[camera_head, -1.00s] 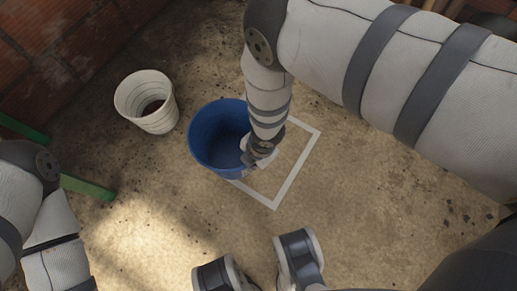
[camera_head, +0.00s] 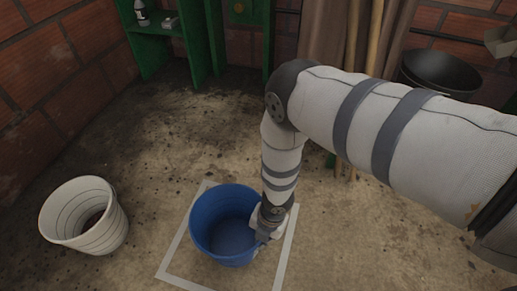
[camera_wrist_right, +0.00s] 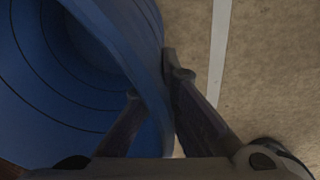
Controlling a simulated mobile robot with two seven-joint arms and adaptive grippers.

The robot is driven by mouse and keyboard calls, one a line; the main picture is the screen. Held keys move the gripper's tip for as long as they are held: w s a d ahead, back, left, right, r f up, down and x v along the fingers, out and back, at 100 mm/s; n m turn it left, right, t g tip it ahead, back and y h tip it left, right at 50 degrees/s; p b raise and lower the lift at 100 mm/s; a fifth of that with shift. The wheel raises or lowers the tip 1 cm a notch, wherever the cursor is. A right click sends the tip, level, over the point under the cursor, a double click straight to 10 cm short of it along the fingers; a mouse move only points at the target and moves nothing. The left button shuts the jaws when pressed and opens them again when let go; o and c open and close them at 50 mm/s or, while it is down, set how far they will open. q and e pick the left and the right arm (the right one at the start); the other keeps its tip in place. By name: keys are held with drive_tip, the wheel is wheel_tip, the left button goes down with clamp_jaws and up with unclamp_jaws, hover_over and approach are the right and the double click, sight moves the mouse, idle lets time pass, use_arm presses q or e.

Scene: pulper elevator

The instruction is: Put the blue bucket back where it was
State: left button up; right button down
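The blue bucket (camera_head: 210,232) is upright and empty in the head view. It appears within the white square outline (camera_head: 172,258) on the floor, covering part of it; I cannot tell whether its base touches the floor. My right gripper (camera_head: 264,228) is at the bucket's right-hand rim. In the right wrist view, the bucket (camera_wrist_right: 60,80) fills the left side and its wall passes between the fingers (camera_wrist_right: 152,82), one inside and one outside. The gripper looks shut on this wall. A strip of the white outline (camera_wrist_right: 219,50) shows beside it. My left gripper is out of view.
A white bucket with dark rings (camera_head: 112,225) stands to the left. A green shelf (camera_head: 160,50) with small items is at the back left by brick walls. A black tub (camera_head: 440,78) and wooden poles (camera_head: 360,40) are at the back right. Floor between the buckets is clear.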

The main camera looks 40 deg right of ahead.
drive_tip(key=shift+w, duration=0.1)
drive_tip(key=c, duration=2.3)
unclamp_jaws()
drive_tip(key=shift+f, duration=0.15)
drive_tip(key=o, duration=0.5)
